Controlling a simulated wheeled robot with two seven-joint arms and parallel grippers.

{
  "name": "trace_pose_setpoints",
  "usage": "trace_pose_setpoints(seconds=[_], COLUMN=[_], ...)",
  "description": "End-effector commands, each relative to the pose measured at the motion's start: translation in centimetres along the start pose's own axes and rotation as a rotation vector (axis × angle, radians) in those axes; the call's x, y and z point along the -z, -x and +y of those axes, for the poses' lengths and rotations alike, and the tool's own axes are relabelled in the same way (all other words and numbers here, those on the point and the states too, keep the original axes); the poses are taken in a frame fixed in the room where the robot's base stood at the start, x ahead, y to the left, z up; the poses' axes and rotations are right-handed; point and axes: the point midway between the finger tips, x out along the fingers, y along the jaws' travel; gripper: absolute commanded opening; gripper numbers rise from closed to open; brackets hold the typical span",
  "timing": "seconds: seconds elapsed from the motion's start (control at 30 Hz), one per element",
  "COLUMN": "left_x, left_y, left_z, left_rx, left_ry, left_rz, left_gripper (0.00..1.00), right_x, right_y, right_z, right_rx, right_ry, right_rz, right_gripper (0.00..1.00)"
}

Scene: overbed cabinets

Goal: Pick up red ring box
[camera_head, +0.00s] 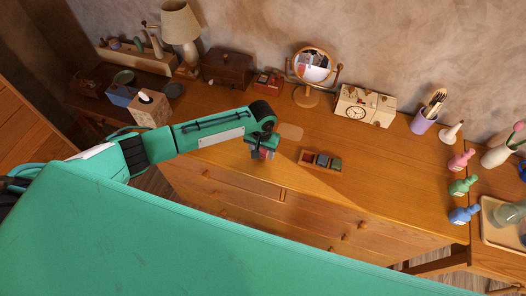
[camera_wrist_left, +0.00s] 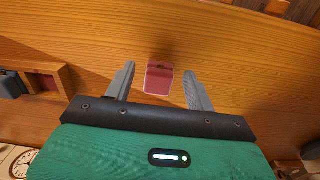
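The red ring box (camera_wrist_left: 158,78) shows in the left wrist view as a small red block with a paler front face. It lies between the two grey fingers of my left gripper (camera_wrist_left: 158,75), with a gap on each side. The fingers are open and do not appear to touch it. In the head view my left gripper (camera_head: 262,152) points down over the wooden dresser top (camera_head: 225,155). A bit of red shows between its fingers, and the rest of the box is hidden there. My right gripper is not in view.
A small tray with compartments (camera_head: 320,161) stands just right of the gripper. Behind are a round mirror (camera_head: 312,66), a clock box (camera_head: 364,105) and a dark wooden chest (camera_head: 228,68). Several coloured bottles stand at the right. A tissue box (camera_head: 149,110) is at the left.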

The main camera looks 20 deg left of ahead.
Motion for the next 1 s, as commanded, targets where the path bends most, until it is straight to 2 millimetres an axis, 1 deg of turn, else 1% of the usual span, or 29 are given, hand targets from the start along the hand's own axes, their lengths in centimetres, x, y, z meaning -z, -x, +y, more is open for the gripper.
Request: trace_pose_setpoints(seconds=[0.03, 0.17, 0.2, 0.23, 0.5, 0.67, 0.77, 0.87, 0.97, 1.0], left_x=[0.0, 0.0, 0.0, 0.0, 0.0, 0.1, 0.1, 0.1, 0.2, 0.1], left_y=[0.0, 0.0, 0.0, 0.0, 0.1, 0.9, 2.1, 4.2, 7.2, 8.5], left_z=[0.0, 0.0, 0.0, 0.0, 0.0, 0.0, 0.0, 0.0, 0.0, 0.1], left_rx=[0.000, 0.000, 0.000, 0.000, 0.000, -0.001, -0.002, -0.003, -0.003, -0.003], left_ry=[0.000, 0.000, 0.000, 0.000, 0.000, 0.000, -0.001, -0.002, -0.002, -0.003], left_rz=[0.000, 0.000, 0.000, 0.000, 0.000, 0.001, 0.002, 0.005, 0.006, 0.006], left_gripper=[0.45, 0.19, 0.11, 0.09, 0.08, 0.08, 0.08, 0.08, 0.08, 0.08], right_x=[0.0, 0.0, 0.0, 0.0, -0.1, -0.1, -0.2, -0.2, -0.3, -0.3], right_y=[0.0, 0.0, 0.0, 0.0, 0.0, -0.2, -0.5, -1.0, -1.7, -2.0], right_z=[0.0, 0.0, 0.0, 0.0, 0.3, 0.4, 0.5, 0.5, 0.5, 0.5], right_rx=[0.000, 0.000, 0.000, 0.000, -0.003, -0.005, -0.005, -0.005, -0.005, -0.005], right_ry=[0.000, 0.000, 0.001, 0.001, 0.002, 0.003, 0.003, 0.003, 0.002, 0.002], right_rz=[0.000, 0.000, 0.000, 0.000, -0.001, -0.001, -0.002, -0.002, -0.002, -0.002], right_gripper=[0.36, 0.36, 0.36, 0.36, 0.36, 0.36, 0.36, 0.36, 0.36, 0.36])
